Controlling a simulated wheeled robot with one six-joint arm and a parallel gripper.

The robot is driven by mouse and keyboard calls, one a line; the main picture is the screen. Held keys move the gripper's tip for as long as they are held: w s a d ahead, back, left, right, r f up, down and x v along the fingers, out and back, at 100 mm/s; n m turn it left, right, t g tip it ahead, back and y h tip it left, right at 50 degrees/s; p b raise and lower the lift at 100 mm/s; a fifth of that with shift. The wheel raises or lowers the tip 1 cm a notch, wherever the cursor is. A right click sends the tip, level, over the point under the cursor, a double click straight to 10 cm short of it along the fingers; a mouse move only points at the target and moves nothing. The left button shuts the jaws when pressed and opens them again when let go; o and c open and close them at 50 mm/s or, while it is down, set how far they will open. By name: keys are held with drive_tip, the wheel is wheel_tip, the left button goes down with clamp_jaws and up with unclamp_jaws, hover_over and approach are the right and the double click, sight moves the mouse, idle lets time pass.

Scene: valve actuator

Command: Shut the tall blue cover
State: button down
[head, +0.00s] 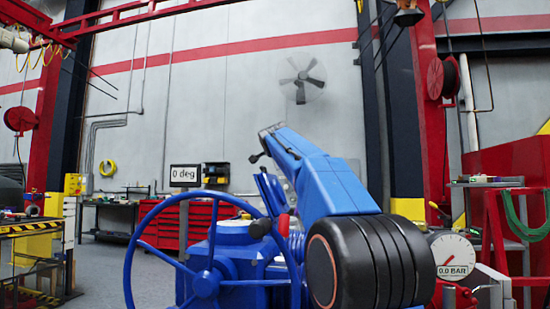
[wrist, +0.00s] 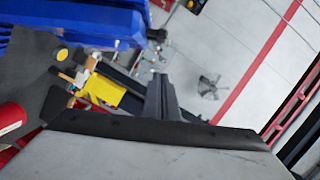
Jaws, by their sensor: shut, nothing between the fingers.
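A blue upright panel (head: 269,190), which looks like the tall blue cover, stands behind the blue actuator in the head view. My arm hides much of it, so I cannot tell how far open it is. The blue actuator body (head: 232,245) carries a large blue handwheel (head: 140,250) at its left. In the wrist view, a large blue surface (wrist: 75,25) fills the upper left; I cannot tell which part it is. My gripper (wrist: 160,82) shows there with its dark fingers together and empty, apart from that blue surface.
A "0 deg" sign (head: 185,175) stands behind the handwheel. A pressure gauge (head: 453,256) reading 0.0 BAR is at the right. A red tool cabinet (head: 205,218) and a wall fan (head: 301,78) are far behind. Open floor (head: 100,275) lies at left.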

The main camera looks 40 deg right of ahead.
sight(270, 175)
drive_tip(key=w, duration=0.1)
drive_tip(key=w+f, duration=0.1)
drive_tip(key=w, duration=0.1)
drive_tip(key=w+d, duration=0.1)
drive_tip(key=w, duration=0.1)
drive_tip(key=shift+f, duration=0.15)
drive_tip(key=shift+w+a+f, duration=0.35)
drive_tip(key=shift+w+a, duration=0.05)
drive_tip(key=shift+w, duration=0.25)
drive_tip(key=shift+w+a, duration=0.1)
drive_tip(key=shift+w+a+f, duration=0.2)
drive_tip(key=shift+w+a, duration=0.3)
drive_tip(key=shift+w, duration=0.05)
drive_tip(key=shift+w+a+f, duration=0.2)
drive_tip(key=shift+w+a, duration=0.25)
drive_tip(key=shift+w, duration=0.1)
drive_tip(key=shift+s, duration=0.1)
drive_tip(key=v, duration=1.7)
